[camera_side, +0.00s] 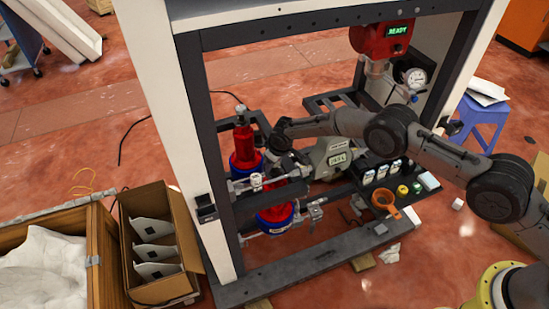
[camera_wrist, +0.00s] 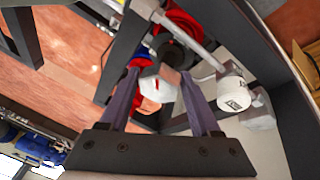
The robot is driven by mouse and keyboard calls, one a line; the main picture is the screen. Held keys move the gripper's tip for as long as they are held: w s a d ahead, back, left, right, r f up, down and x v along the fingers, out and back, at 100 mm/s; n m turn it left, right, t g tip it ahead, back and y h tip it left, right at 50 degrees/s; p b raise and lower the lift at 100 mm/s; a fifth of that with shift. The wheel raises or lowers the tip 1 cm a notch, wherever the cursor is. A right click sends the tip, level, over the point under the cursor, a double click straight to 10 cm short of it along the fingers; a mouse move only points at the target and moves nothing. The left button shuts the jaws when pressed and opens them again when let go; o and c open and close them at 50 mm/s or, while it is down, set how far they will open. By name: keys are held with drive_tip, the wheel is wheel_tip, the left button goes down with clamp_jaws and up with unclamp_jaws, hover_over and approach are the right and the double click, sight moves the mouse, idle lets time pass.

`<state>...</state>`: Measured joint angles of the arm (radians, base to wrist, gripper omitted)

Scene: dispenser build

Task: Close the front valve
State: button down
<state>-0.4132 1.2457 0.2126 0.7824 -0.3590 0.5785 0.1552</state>
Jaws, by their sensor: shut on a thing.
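In the wrist view my gripper (camera_wrist: 158,80) has its two fingers on either side of a white and red valve knob (camera_wrist: 157,89), shut on it. The knob sits in front of a dark round fitting beside a pale metal pipe (camera_wrist: 180,32). In the side view my gripper (camera_side: 277,148) reaches from the right into the dispenser frame, just above the pipework and beside the red cylinder (camera_side: 244,143). The fingertips and held knob are too small to make out there. A pipe fitting with a white part (camera_side: 256,181) shows on the lower left pipe.
A grey labelled unit (camera_side: 336,158) stands right of my gripper. A red dispenser head (camera_side: 383,35) reads READY. An orange funnel (camera_side: 385,200) and small caps lie on the shelf. Frame posts (camera_side: 190,130) stand close to the left. A cardboard box (camera_side: 157,240) is outside.

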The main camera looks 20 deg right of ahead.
drive_tip(key=shift+m+h, duration=0.7)
drive_tip(key=shift+m, duration=1)
drive_tip(key=shift+d+m+g+h, duration=0.1)
drive_tip(key=shift+m+g+h, duration=0.3)
drive_tip(key=shift+m, duration=0.8)
drive_tip(key=shift+c, duration=1.3)
unclamp_jaws()
drive_tip(key=shift+r, duration=3.5)
